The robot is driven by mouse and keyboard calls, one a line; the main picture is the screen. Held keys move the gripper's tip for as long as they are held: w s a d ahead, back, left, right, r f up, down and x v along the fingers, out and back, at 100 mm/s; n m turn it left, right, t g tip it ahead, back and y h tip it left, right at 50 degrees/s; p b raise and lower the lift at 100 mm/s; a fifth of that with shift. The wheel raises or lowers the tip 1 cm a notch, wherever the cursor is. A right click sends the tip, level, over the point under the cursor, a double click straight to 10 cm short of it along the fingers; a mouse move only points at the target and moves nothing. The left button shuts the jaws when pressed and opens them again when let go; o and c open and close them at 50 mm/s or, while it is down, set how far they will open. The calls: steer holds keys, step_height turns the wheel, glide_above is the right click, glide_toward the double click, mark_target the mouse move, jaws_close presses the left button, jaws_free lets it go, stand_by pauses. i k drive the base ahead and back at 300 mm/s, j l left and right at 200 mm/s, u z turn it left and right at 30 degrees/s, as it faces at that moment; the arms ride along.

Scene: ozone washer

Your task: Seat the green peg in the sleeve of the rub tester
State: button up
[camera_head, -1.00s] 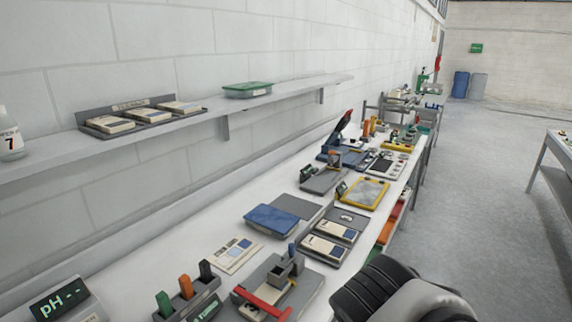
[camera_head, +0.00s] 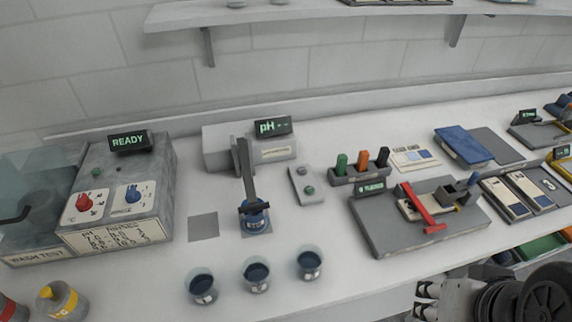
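The green peg (camera_head: 341,163) stands upright in a small grey rack (camera_head: 372,175), left of an orange peg (camera_head: 362,160) and a black peg (camera_head: 382,157). The rub tester (camera_head: 385,235) lies just right of and in front of the rack, a flat grey base with a red bar (camera_head: 419,208) across it. A grey block (camera_head: 455,192) with an upright opening stands at its right end; whether this is the sleeve is too small to tell. My gripper (camera_head: 427,300) shows partly at the lower right, off the bench front, away from the peg; its fingers are unclear.
Three dark-filled beakers (camera_head: 256,275) stand near the front edge. A pH meter (camera_head: 270,150) with a probe arm stands behind them, and a wash machine (camera_head: 120,200) at left.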

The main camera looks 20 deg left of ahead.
mark_target(447, 193)
steer(key=u, duration=0.55)
steer(key=k+l+u, duration=0.1)
steer(key=l, duration=0.35)
steer(key=k+l+u, duration=0.1)
steer(key=l, duration=0.35)
steer(key=k+l, duration=0.2)
steer(key=l, duration=0.2)
steer(key=k+l+u, duration=0.15)
steer(key=l, duration=0.3)
steer(key=k+l+u, duration=0.1)
steer(key=l, duration=0.3)
steer(key=k+l+u, duration=0.1)
steer(key=l, duration=0.3)
steer(key=k, duration=0.1)
